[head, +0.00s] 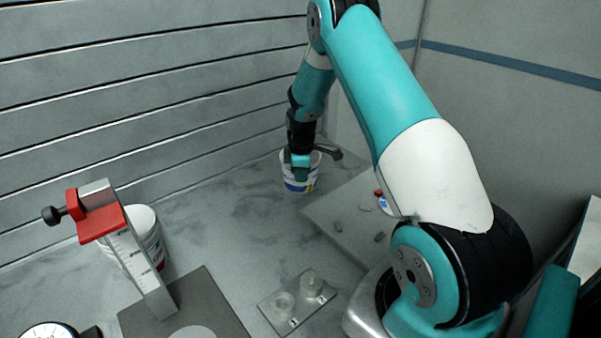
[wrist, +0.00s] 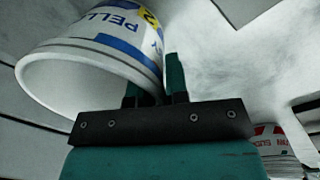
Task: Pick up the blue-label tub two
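The blue-label tub two (head: 300,182) is a white open tub with a blue and yellow label, upright near the back wall of the bench. In the wrist view the tub (wrist: 90,62) fills the upper left, with its open mouth towards my gripper and a "2" on a yellow patch. My gripper (wrist: 156,88) is at its rim, one finger at the mouth and the other outside the wall. A small gap shows between the fingers, with the rim between them; firm contact cannot be seen. In the head view my gripper (head: 300,162) partly covers the tub.
A second white tub (head: 148,226) with red on its label stands at the left, behind a red-clamped ruler stand (head: 138,262). A round dial (head: 47,331) is at the lower left. Bench left of the tub is clear.

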